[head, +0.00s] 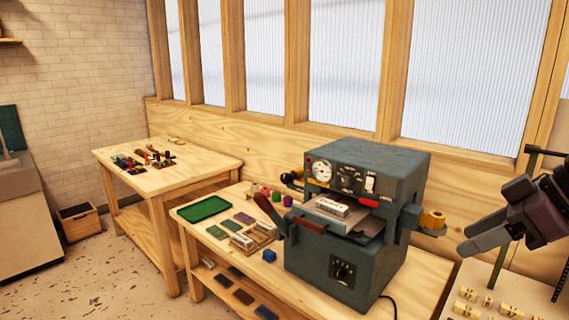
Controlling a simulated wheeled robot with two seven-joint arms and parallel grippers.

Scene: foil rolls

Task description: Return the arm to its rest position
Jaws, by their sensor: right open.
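My right gripper (466,239) comes in from the right edge, its dark fingers pointing left. It is open, with nothing seen between the fingers. It hangs in the air to the right of the dark green machine (345,268), apart from it in the picture. A gold foil roll (433,219) sits on the holder at the machine's right side, just left of and above the fingertips. My left gripper is not in view.
The machine stands on a wooden bench with a green tray (204,208), coloured pads and blocks. At lower right, a surface carries several small gold pieces (468,294) and a dark upright stand. A second table (205,160) with tools stands behind left.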

